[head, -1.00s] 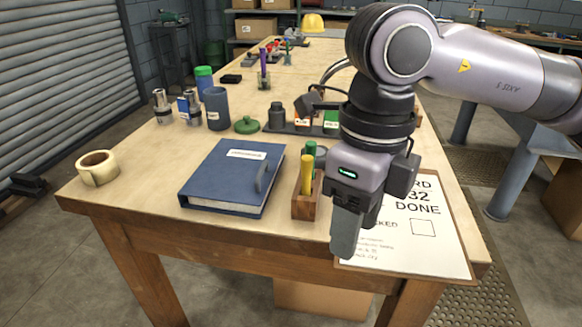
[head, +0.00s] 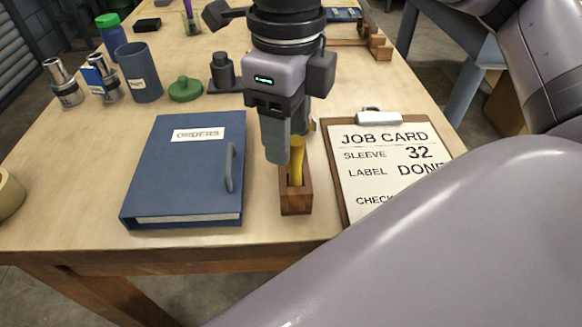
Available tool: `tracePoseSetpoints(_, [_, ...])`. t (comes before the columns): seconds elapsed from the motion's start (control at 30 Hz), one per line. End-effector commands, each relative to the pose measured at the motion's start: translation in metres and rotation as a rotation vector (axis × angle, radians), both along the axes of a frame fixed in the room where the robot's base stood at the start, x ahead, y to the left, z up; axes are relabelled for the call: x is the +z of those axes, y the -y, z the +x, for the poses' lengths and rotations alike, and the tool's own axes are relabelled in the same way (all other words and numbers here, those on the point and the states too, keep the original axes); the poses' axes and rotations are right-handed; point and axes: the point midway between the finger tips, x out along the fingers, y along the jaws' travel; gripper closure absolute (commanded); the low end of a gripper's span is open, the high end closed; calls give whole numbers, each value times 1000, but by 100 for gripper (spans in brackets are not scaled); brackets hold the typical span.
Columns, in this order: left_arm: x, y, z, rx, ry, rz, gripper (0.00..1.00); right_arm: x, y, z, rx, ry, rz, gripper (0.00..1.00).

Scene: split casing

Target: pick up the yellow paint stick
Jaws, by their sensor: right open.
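The yellow paint stick (head: 297,160) stands upright in a small wooden holder (head: 297,203) near the table's front edge. My right gripper (head: 277,150) points down just above and behind the holder, with its near finger overlapping the left side of the stick in the head view. The gripper is open; its far finger is mostly hidden. I cannot tell whether a finger touches the stick. The green stick seen earlier in the holder is hidden behind the gripper. My left gripper is not in view.
A blue orders binder (head: 185,180) lies left of the holder. A job card clipboard (head: 385,160) lies to the right. A green lid (head: 186,90), a dark blue cup (head: 138,75) and a dark bottle (head: 222,72) stand behind. My arm covers the lower right.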

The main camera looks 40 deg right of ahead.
Motion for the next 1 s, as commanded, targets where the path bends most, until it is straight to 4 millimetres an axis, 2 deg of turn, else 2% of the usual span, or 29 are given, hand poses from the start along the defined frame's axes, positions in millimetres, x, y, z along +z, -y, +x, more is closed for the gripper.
tracePoseSetpoints(0.1, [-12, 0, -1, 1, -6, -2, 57, -18, 5, -3, -2, 0, 0, 49])
tracePoseSetpoints(0.3, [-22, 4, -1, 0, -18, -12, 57, -46, 9, -7, -1, 0, 0, 49])
tracePoseSetpoints(0.63, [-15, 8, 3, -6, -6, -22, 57, -51, 9, -7, 0, -1, 1, 49])
tracePoseSetpoints(0.67, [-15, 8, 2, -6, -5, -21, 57, -51, 9, -7, 0, -1, 1, 52])
tracePoseSetpoints(0.8, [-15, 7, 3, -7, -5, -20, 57, -51, 9, -7, 0, -1, 1, 98])
tracePoseSetpoints(0.83, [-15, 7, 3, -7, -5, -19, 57, -51, 9, -7, 0, -1, 1, 100])
tracePoseSetpoints(1.0, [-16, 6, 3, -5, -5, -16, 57, -51, 9, -7, -1, -1, 1, 100])
